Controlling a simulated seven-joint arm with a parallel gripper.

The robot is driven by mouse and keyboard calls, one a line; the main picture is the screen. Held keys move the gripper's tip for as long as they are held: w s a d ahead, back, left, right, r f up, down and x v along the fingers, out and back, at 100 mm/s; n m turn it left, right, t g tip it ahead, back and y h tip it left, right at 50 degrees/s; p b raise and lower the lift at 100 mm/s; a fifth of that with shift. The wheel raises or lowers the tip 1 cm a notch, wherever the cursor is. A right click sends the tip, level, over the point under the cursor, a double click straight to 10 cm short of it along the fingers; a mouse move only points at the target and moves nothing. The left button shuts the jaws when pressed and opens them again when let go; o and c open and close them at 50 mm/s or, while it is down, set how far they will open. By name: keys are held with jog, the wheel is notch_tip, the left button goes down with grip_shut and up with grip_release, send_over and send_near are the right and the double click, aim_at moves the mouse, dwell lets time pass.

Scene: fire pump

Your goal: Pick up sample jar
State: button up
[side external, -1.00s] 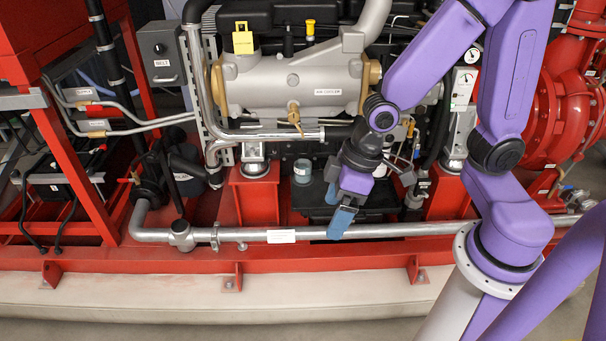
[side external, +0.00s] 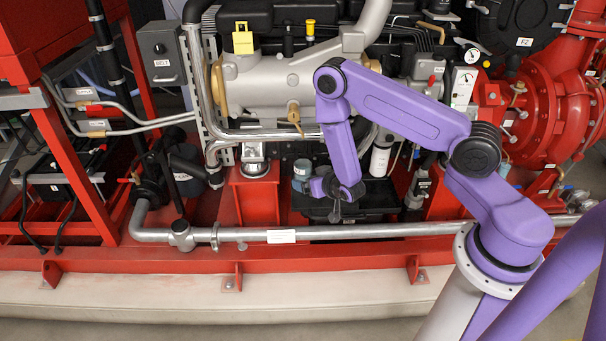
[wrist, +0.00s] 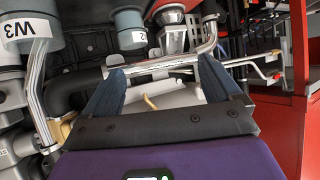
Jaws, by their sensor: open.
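A small grey-blue jar (side external: 302,169) stands on the dark surface beside the silver fitting in the side view. In the wrist view, which looks upside down, a grey-blue jar with a "2" on its label (wrist: 130,26) is near the top, beyond the fingers. A larger grey-blue container labelled "W3" (wrist: 24,38) is at the upper left. I cannot tell which one is the sample jar. My gripper (wrist: 161,68) is open, with nothing held between its blue fingers. In the side view its hand (side external: 322,187) is just right of the small jar; its fingers are mostly hidden.
A black tray (side external: 372,203) lies below the hand. A silver pipe (side external: 365,231) runs along the front. Red supports (side external: 256,198) stand on either side, and the silver cooler (side external: 275,85) is above. A white cylinder (side external: 380,159) stands to the right.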

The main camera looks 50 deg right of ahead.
jog(key=s+d+f+h, duration=0.1)
jog(key=d+h, duration=0.1)
jog(key=d, duration=0.2)
send_near(300, 163)
jog(key=shift+m+t, duration=0.4)
jog(key=x, duration=0.5)
jog(key=f+x, duration=0.1)
jog(key=x, duration=0.1)
jog(key=shift+s+d, duration=0.1)
jog(key=shift+d, duration=0.05)
jog(key=c, duration=1.2)
jog(key=shift+c, duration=0.2)
jog(key=shift+r, duration=0.15)
